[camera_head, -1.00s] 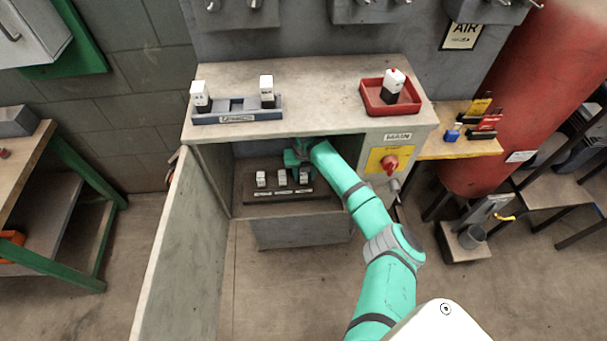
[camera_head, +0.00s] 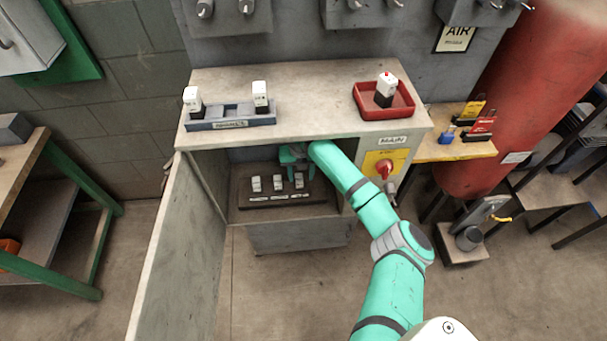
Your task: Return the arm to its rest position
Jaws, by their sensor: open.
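My teal arm reaches forward from the lower right into the open cabinet (camera_head: 205,180). My gripper (camera_head: 292,175) is inside the cabinet, under its top, just above and behind the right part of a dark block (camera_head: 262,200) with several white-topped modules in a row. The right module (camera_head: 299,181) stands close to the gripper's fingers. The fingers look apart, with nothing seen between them. Part of the gripper is hidden by the arm and the shade of the cabinet top.
The cabinet door (camera_head: 178,250) stands open at the left. On top are a blue-grey rack (camera_head: 230,121) with two white-and-black modules and a red tray (camera_head: 405,112) holding one. A red switch (camera_head: 384,170) sits on the right front panel.

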